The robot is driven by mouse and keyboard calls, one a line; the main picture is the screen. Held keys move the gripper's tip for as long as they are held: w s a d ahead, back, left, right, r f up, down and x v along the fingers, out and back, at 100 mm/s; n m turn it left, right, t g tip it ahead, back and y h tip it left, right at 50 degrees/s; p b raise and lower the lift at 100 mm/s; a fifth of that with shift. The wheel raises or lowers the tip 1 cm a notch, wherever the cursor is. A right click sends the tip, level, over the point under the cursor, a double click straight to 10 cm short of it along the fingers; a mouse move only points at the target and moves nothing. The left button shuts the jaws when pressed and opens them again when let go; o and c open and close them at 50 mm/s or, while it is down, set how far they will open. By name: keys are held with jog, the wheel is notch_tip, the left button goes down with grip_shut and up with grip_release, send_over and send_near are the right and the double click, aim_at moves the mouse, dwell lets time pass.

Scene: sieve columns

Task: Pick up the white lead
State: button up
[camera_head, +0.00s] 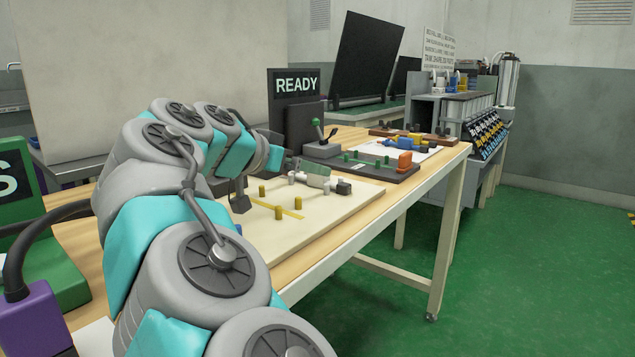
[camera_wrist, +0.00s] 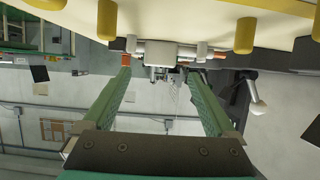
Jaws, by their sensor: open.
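In the wrist view, a white cylindrical piece (camera_wrist: 157,48), which looks like the white lead, lies across the picture beside the edge of a cream board (camera_wrist: 180,15). Thin rods and orange bits show at its ends. My gripper (camera_wrist: 158,74) is open, with its two green fingers pointing toward the piece and nothing clearly held between them.
Yellow pegs (camera_head: 278,212) stand on the board near my gripper. A dark tray (camera_head: 370,165) with an orange block (camera_head: 405,160) and a green-topped lever (camera_head: 317,130) are behind. A READY sign (camera_head: 297,85) stands at the back. The green floor at right is clear.

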aim_at(314, 177)
jog(key=x, duration=0.3)
jog(key=c, duration=1.4)
jog(key=shift+c, duration=0.2)
jog(key=shift+r, duration=0.1)
